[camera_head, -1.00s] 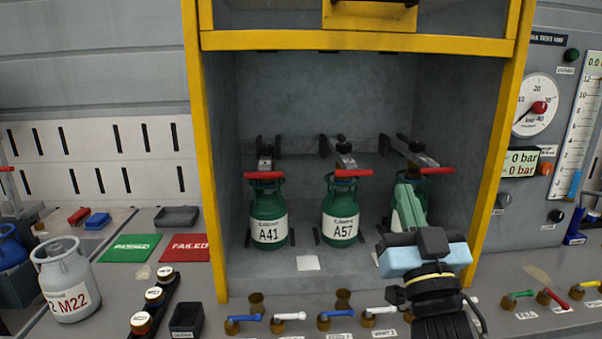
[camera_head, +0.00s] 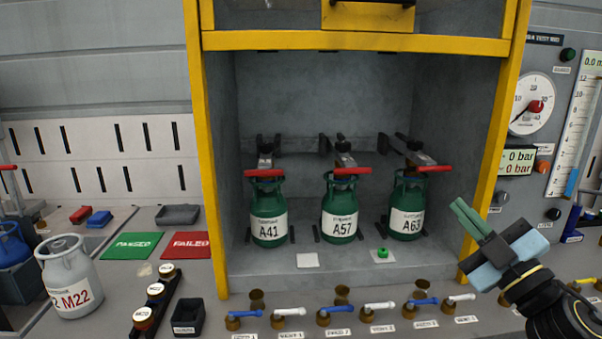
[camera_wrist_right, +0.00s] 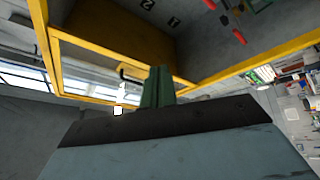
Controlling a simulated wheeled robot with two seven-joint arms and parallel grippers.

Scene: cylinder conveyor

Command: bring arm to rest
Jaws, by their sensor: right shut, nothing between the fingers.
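My right gripper (camera_head: 468,217) is at the right of the head view, in front of the cabinet's right yellow post. Its green fingers are together and hold nothing. The fingers also show in the right wrist view (camera_wrist_right: 157,87), with the yellow cabinet frame beyond them. The left gripper is not in view. Three green cylinders stand upright in the cabinet under red-handled clamps: A41 (camera_head: 269,215), A57 (camera_head: 340,210) and A63 (camera_head: 406,210). The right gripper is apart from all of them.
The yellow-framed cabinet (camera_head: 195,150) stands open. Valves with blue and white levers (camera_head: 338,313) line its front edge. A gauge panel (camera_head: 533,105) is at the right. A grey cylinder M22 (camera_head: 70,277), a green mat (camera_head: 131,246) and a red mat (camera_head: 186,245) are at the left.

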